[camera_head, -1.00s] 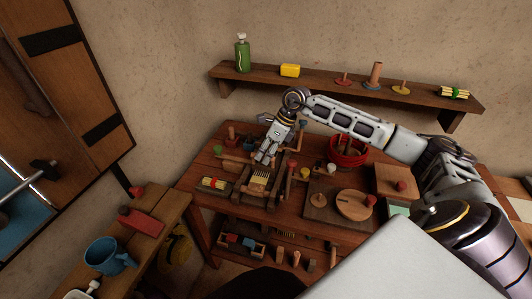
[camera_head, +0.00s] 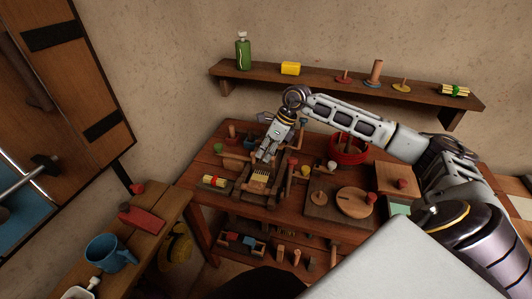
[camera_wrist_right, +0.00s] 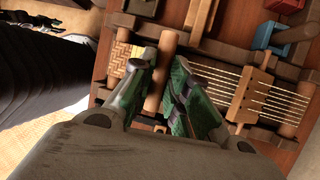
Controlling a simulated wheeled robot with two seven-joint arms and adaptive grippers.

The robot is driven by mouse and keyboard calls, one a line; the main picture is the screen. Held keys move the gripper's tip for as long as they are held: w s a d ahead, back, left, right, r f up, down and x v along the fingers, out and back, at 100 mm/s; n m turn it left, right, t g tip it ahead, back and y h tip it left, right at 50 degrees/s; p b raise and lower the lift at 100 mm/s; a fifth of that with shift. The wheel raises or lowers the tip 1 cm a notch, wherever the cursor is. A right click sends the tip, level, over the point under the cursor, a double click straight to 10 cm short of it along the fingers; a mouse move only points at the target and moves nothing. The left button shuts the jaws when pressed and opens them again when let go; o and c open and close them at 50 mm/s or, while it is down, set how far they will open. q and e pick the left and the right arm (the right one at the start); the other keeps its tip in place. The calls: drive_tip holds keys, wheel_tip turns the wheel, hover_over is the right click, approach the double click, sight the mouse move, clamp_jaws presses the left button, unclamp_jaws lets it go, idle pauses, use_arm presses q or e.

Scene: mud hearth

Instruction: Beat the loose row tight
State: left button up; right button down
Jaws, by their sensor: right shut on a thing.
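A small wooden loom (camera_head: 243,190) with pale threads stands on the brown table, left of its middle. In the right wrist view, its threads (camera_wrist_right: 225,78) run beside a woven patch (camera_wrist_right: 124,52), with a pale slotted wooden piece (camera_wrist_right: 252,97) across them. My right gripper (camera_head: 266,158) reaches down over the loom's far end. In the right wrist view, its fingers (camera_wrist_right: 163,82) are shut around a round wooden bar (camera_wrist_right: 164,58) next to the woven patch. The fingers hide part of the bar and the weave's edge.
A red bowl (camera_head: 349,151), a round wooden disc (camera_head: 350,203) and a box with a red knob (camera_head: 398,180) stand right of the loom. A yarn bundle (camera_head: 213,181) lies left of it. A wall shelf (camera_head: 330,86) runs behind.

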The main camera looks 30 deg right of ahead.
drive_tip(key=shift+s+a+f, duration=0.1)
drive_tip(key=shift+a, duration=0.05)
drive_tip(key=c, duration=1.8)
unclamp_jaws()
drive_tip(key=shift+c, duration=0.2)
drive_tip(key=o, duration=0.5)
drive_tip(key=shift+s+d+r, duration=0.1)
drive_tip(key=shift+d+r, duration=0.2)
drive_tip(key=shift+r, duration=0.35)
use_arm(q)
drive_tip(key=shift+w+d, duration=0.15)
drive_tip(key=shift+d, duration=0.05)
use_arm(e)
drive_tip(key=v, duration=1)
drive_tip(key=shift+r, duration=0.35)
drive_tip(key=shift+c, duration=0.5)
